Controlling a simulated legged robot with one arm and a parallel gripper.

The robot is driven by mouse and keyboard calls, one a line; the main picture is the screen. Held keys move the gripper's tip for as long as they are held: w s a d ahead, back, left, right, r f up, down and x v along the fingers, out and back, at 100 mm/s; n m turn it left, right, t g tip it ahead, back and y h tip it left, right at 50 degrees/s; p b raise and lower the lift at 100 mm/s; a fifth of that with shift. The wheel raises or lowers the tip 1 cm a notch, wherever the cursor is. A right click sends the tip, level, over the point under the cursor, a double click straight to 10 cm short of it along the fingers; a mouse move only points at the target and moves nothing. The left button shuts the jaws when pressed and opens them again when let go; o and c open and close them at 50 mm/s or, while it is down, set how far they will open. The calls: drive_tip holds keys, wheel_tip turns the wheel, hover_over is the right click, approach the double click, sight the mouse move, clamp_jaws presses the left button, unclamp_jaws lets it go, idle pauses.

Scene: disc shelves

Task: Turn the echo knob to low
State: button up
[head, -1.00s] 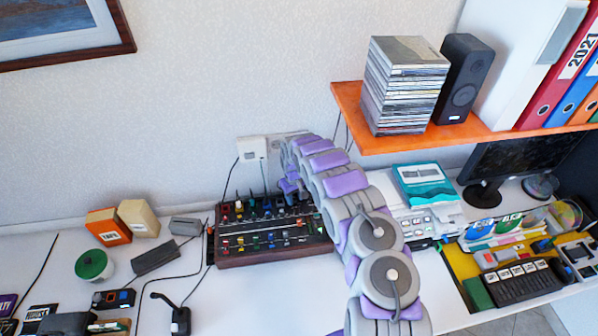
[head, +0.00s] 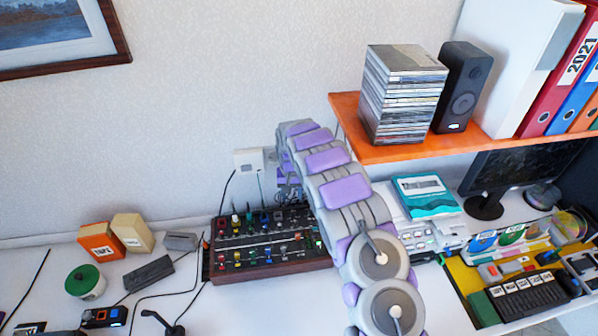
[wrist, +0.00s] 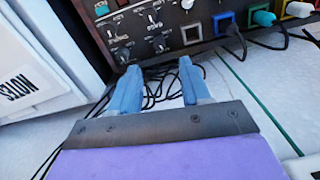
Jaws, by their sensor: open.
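A black mixer panel (head: 268,240) with wooden sides and many coloured knobs sits on the white desk, left of my arm. Its near part also shows at the top of the wrist view (wrist: 172,22), with small dark knobs, a blue-framed socket and coloured plugs. The printed labels are too small to read, so I cannot tell which knob is echo or where it points. My gripper (wrist: 160,68) has two blue fingers apart with nothing between them, just short of the panel's near edge. In the head view my own arm hides the gripper and the panel's right end.
Black cables (wrist: 155,88) lie between and beyond my fingers. An orange shelf (head: 400,150) with a CD stack (head: 400,95) and a speaker (head: 462,85) overhangs right of my arm. Boxes (head: 103,241) stand left of the mixer. A white block marked NOTES (wrist: 40,75) is close at left.

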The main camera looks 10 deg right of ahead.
drive_tip(key=s+r+p, duration=0.2)
drive_tip(key=s+r, duration=0.2)
drive_tip(key=r, duration=0.5)
drive_tip(key=s+r+p, duration=0.2)
drive_tip(key=s+r, duration=0.3)
drive_tip(key=r, duration=0.4)
drive_tip(key=shift+s+d+r+g, duration=0.15)
drive_tip(key=shift+s+r+g, duration=0.1)
drive_tip(key=shift+r+g, duration=0.1)
drive_tip(key=shift+s, duration=0.1)
